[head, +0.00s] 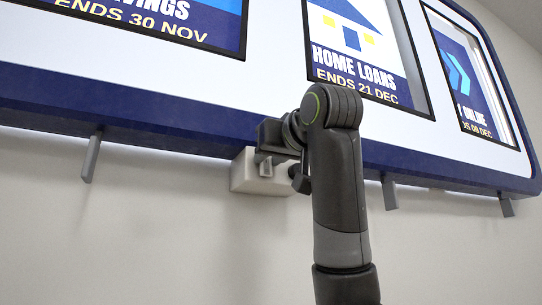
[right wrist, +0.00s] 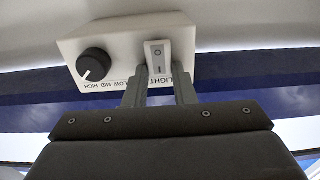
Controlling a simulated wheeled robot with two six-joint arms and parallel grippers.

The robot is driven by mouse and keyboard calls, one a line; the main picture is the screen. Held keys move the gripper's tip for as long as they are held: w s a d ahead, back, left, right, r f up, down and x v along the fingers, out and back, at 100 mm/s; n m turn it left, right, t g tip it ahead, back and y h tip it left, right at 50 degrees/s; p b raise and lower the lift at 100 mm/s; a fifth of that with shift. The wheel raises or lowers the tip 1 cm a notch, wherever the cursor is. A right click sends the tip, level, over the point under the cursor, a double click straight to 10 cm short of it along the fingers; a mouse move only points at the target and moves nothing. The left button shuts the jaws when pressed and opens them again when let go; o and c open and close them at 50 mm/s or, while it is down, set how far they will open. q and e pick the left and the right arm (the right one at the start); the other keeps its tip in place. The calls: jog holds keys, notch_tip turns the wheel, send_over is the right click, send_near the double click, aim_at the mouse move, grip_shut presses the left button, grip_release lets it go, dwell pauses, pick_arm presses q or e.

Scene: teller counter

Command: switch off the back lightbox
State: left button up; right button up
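The back lightbox (head: 200,110) is a long white sign with a blue border and several posters; its white face looks bright. A white control box (head: 258,178) sits under its lower edge. In the right wrist view the box (right wrist: 120,40) appears upside down, with a black knob (right wrist: 94,65) and a pale rocker switch (right wrist: 158,60) marked O and I. My right gripper (head: 268,164) is at the box. Its two fingers (right wrist: 158,84) are apart, one on each side of the switch's lower end in the wrist view; contact cannot be told. My left gripper is not in view.
Grey brackets (head: 91,157), (head: 389,192) and (head: 506,205) hang below the lightbox edge. The pale wall (head: 130,240) below is bare. My right arm hides part of the lightbox and wall.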

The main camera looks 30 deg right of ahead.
jog(key=shift+c, duration=1)
jog(key=f+t+b, duration=0.1)
jog(key=t+b, duration=0.1)
jog(key=b, duration=0.3)
jog(key=shift+s+f, duration=0.15)
jog(key=shift+t+b, duration=0.8)
jog(key=shift+t, duration=0.1)
jog(key=shift+r, duration=0.2)
jog(key=o, duration=1)
jog(key=shift+s, duration=0.1)
jog(key=b+v, duration=0.9)
jog(key=v, duration=0.8)
jog(key=shift+s+a+b, duration=0.15)
jog(key=shift+s+b, duration=0.05)
jog(key=shift+b, duration=0.2)
